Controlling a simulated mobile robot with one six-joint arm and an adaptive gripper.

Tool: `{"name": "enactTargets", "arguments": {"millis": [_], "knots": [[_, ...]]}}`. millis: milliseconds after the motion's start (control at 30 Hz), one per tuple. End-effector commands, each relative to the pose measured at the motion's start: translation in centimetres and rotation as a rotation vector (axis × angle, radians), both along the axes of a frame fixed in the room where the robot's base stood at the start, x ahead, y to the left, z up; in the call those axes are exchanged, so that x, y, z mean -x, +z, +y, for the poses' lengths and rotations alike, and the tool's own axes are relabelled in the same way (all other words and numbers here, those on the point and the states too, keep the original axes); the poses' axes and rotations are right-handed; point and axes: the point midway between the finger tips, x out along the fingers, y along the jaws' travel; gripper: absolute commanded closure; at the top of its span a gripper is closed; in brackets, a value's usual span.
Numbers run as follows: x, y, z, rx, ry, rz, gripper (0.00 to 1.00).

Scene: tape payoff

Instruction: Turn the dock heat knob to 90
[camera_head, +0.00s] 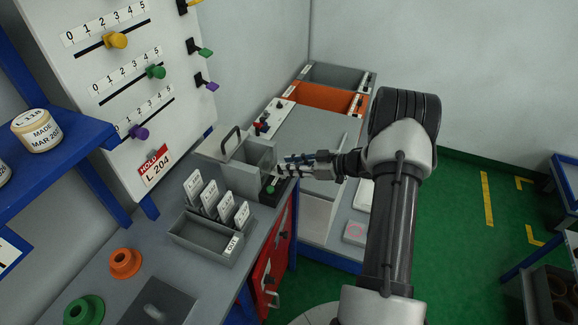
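A grey metal box with a handled lid (235,150) stands on the bench in the middle of the view. A small green knob-like part (270,189) shows low on its dark front right corner; it may be the dock heat knob. Its dial marks are too small to read. My gripper (279,172) reaches in from the right, with its fingertips close to the box's front and a little above the green part. I cannot tell whether it touches anything or whether its fingers are apart.
A grey card holder (207,238) with several white tags stands just left of the box. An orange flanged ring (125,262) and a green one (84,310) lie on the bench. A white slider board (120,80) rises behind. Red and blue controls (264,124) sit beyond the box.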

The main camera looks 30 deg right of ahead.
Motion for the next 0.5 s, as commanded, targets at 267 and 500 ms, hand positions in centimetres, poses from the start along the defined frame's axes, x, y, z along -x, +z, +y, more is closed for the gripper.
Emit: {"name": "enactTargets", "arguments": {"millis": [267,500], "knots": [[4.3,2.4,-3.7,0.003,-0.005,-0.002,0.81],[7.0,3.8,-5.7,0.001,-0.001,-0.001,0.81]]}}
